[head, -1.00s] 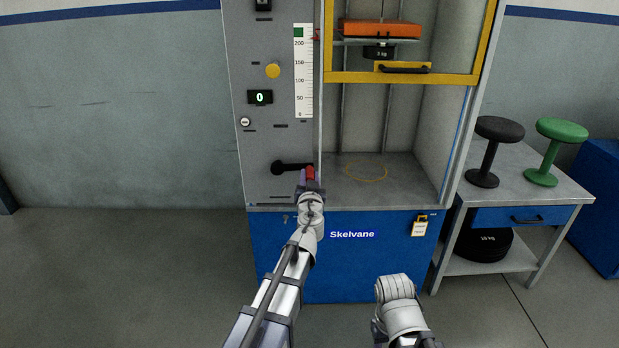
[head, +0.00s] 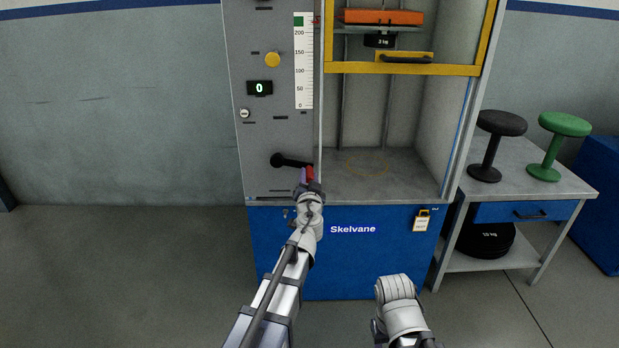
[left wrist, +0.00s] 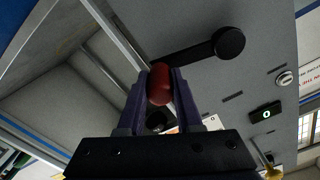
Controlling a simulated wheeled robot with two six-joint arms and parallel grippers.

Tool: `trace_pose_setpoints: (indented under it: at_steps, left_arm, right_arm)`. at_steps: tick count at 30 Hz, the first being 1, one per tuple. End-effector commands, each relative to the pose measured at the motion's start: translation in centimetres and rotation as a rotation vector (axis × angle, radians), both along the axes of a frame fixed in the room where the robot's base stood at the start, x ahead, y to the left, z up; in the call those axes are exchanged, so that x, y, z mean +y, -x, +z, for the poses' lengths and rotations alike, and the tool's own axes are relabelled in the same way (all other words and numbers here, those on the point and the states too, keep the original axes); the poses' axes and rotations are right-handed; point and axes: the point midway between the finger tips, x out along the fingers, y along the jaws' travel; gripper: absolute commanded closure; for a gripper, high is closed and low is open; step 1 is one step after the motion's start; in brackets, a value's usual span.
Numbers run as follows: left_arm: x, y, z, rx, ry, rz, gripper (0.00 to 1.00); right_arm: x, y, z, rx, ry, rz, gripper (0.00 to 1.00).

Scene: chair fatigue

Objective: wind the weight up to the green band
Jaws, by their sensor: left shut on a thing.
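My left gripper (head: 307,176) is shut on the red knob (left wrist: 160,84) of the black crank (head: 292,161) at the lower part of the grey panel. The crank arm points right and slightly down from its hub. The weight is a black block marked in kg (head: 380,41), under an orange slab (head: 382,17) high in the machine bay. A small red pointer (head: 317,19) stands beside the scale (head: 304,70), about level with the green band (head: 299,21) at its top. My right arm shows at the lower right; its gripper does not show.
A yellow-framed guard (head: 400,69) covers the upper bay. A side table (head: 535,183) holds a black stool-shaped piece (head: 495,145) and a green one (head: 555,145). The bay floor is clear.

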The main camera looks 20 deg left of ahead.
Motion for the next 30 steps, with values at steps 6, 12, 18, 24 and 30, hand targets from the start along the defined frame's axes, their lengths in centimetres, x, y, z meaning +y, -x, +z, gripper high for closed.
trace_pose_setpoints:
  at_steps: [6,12,18,24,30]
  left_arm:
    - [-0.04,0.12,-0.18,0.005,-0.014,-0.002,1.00]
    - [-0.04,0.11,-0.17,0.005,-0.013,-0.002,0.58]
    - [-0.01,0.09,-0.15,0.004,-0.013,-0.001,0.36]
    - [0.02,0.08,-0.14,0.004,-0.013,-0.001,0.36]
    - [-0.18,0.80,-0.13,0.004,-0.013,-0.001,0.36]
  right_arm:
    - [0.02,-0.01,-0.16,0.000,-0.001,0.001,0.50]
    - [0.01,0.00,-0.15,0.000,0.000,0.000,0.50]
    - [0.01,0.00,-0.14,0.000,0.000,0.000,0.50]
    - [0.01,0.00,-0.12,0.000,0.000,0.000,0.50]
    - [0.01,0.00,-0.12,0.000,0.000,0.000,0.50]
